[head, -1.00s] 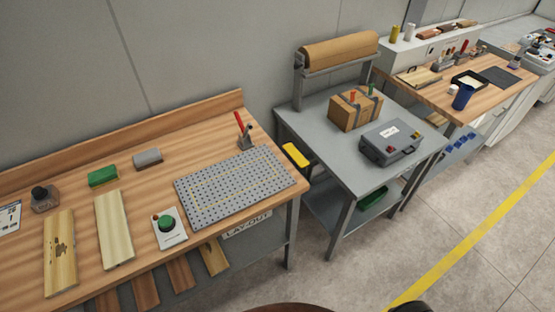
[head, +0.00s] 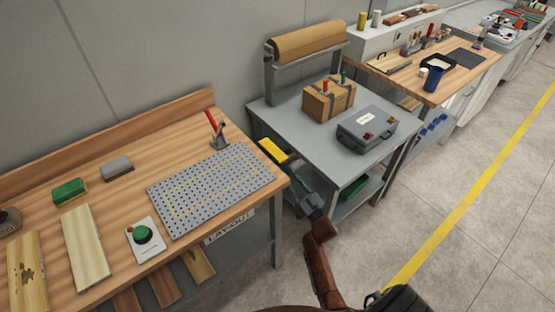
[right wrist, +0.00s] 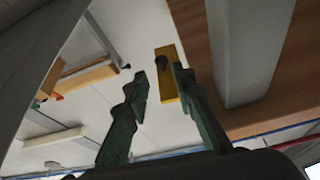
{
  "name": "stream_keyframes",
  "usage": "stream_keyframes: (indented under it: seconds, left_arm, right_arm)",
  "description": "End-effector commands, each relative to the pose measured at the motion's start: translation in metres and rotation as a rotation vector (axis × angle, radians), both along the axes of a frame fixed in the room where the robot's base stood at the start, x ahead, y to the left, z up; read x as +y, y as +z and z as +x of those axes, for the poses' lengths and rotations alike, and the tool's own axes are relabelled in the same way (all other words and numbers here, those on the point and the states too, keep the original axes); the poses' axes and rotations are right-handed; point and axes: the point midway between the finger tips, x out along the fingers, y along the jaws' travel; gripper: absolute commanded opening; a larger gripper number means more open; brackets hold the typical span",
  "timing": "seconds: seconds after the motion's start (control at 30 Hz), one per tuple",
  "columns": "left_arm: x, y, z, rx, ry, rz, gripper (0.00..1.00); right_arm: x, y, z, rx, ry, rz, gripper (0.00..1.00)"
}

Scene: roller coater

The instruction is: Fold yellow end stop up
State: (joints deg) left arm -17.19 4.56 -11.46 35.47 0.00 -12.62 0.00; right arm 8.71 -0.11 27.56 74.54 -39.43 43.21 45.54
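The yellow end stop (head: 271,151) is a small yellow plate at the right end of the wooden bench (head: 262,207), hanging low by the gap to the grey table. In the right wrist view the yellow end stop (right wrist: 166,88) shows as a narrow strip ahead of the fingers. My right gripper (head: 285,168) is just below and right of it in the head view. In the wrist view its fingers (right wrist: 159,82) are apart, one overlapping the strip's right edge; I cannot tell whether they touch. My left gripper is not in view.
A perforated grey plate (head: 212,190) and a red-handled clamp (head: 216,132) lie near the bench's right end. The grey table (head: 300,120) bears a box (head: 328,100) and a grey case (head: 366,132). A narrow gap separates bench and table.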

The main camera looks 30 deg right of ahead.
Motion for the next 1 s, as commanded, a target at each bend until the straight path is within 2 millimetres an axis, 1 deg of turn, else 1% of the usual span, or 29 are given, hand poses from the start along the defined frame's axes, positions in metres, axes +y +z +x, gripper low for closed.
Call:
stream_keyframes:
  seconds: [0.07,0.4,0.5,0.63,0.9,1.0]
  left_arm:
    - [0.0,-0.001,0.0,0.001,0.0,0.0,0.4]
    - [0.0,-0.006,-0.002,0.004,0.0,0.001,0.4]
    - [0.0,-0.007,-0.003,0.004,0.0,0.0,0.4]
    - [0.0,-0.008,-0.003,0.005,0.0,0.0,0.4]
    - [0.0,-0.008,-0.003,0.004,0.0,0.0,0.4]
    - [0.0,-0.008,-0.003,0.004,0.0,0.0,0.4]
  right_arm:
    - [0.001,0.007,0.006,-0.013,0.004,-0.002,0.24]
    - [0.002,0.025,0.053,-0.01,0.002,-0.002,0.24]
    - [0.003,0.029,0.063,-0.009,0.002,0.0,0.24]
    - [0.003,0.032,0.07,-0.008,0.003,-0.002,0.24]
    - [0.003,0.033,0.071,-0.008,0.003,-0.002,0.24]
    - [0.003,0.033,0.071,-0.008,0.003,-0.002,0.17]
